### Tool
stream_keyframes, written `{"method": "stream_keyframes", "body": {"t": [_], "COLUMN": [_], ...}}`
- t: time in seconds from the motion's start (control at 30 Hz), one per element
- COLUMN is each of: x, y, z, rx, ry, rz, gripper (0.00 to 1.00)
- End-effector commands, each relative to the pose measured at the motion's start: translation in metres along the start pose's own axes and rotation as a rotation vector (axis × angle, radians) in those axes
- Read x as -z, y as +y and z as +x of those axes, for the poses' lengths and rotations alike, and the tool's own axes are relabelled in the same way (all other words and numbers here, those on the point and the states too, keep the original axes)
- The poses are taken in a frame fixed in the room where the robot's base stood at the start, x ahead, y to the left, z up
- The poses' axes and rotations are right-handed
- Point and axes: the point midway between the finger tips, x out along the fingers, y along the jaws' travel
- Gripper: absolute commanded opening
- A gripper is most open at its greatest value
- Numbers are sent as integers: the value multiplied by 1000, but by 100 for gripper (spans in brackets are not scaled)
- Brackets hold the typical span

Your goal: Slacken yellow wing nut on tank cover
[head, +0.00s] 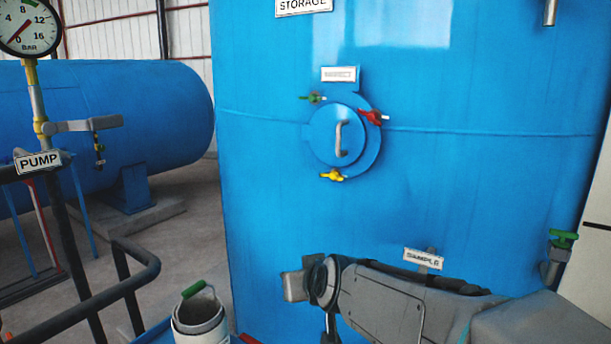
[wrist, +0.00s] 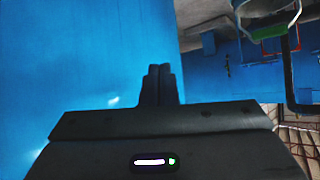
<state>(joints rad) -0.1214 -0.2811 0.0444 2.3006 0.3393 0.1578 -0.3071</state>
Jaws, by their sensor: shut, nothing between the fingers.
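The yellow wing nut (head: 332,175) sits at the lower edge of the round blue tank cover (head: 330,135) on the large blue tank. A red wing nut (head: 373,117) is at the cover's right and a green one (head: 313,98) at its upper left. The cover has a pale vertical handle (head: 340,138). My gripper (wrist: 160,70) shows in the wrist view with its two dark fingers together and nothing between them. In the head view my arm is low at the right, below the cover; the fingertips are not clear there. The wing nuts do not show in the wrist view.
A pressure gauge (head: 29,27) and PUMP sign (head: 38,162) stand at the left by a dark railing (head: 120,285). A white container with a green handle (head: 200,312) is at the bottom. A green-handled valve (head: 563,239) is at the right. The tank front around the cover is clear.

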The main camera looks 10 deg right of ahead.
Motion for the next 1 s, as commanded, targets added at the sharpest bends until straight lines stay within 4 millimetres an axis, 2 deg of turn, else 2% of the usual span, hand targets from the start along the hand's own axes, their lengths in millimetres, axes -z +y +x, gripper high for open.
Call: {"method": "stream_keyframes", "body": {"t": [0.03, 0.2, 0.4, 0.5, 0.6, 0.7, 0.9, 1.0], "x": [22, 96, 160, 181, 194, 199, 194, 192], "y": [-6, -15, -14, -9, -3, 2, 8, 9], "z": [9, 25, 29, 27, 22, 17, 6, 3], "rx": [-2, -68, -234, -350, -486, -628, -848, -902], "ry": [76, 350, 619, 724, 803, 855, 886, 888], "rz": [-9, -24, -11, 5, 26, 46, 74, 80], "gripper": [0, 0, 0, 0, 0, 0, 0, 0]}}
